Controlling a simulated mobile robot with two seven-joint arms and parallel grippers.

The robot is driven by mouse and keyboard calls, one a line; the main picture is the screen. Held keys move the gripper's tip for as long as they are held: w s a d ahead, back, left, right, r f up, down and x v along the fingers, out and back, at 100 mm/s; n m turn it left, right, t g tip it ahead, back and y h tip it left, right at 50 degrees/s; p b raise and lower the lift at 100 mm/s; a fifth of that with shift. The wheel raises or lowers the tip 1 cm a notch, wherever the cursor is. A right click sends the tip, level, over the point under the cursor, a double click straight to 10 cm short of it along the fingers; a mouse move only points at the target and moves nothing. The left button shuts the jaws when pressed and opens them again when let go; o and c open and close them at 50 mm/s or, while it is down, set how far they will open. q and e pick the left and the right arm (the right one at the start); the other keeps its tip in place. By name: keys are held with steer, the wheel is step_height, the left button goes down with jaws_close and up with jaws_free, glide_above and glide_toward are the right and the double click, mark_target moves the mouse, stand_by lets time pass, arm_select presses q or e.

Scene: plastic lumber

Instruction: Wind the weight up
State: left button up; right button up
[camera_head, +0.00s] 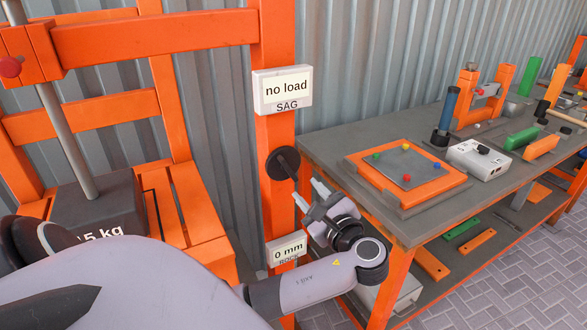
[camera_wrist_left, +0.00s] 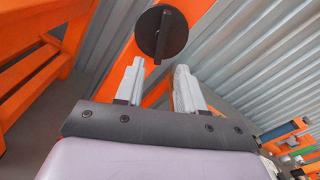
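The weight (camera_head: 95,208) is a dark grey block, its label partly hidden and ending in "5 kg", at the left in the head view. A grey rod (camera_head: 65,130) rises from its top. A round black knob (camera_head: 283,163) sits on the orange post; it also shows in the wrist view (camera_wrist_left: 161,32), with a raised bar across its face. My left gripper (camera_head: 310,195) is just below and right of the knob. In the wrist view its two fingers (camera_wrist_left: 158,80) are apart with nothing between them, pointing toward the knob. My right gripper is not visible.
The post bears a "no load" SAG display (camera_head: 283,92) and a "0 mm" ROCK display (camera_head: 286,250). An orange frame (camera_head: 160,35) stands around the rod. A workbench (camera_head: 335,150) stands close at right, carrying an orange-edged board (camera_head: 407,172) and several tools. Paved floor lies right.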

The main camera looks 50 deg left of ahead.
mark_target(291, 172)
arm_select(q)
steer(key=x, duration=0.4)
steer(key=p+x, duration=0.1)
steer(key=x, duration=0.2)
steer(key=shift+a+r, duration=0.15)
steer(key=shift+r, duration=0.25)
jaws_close()
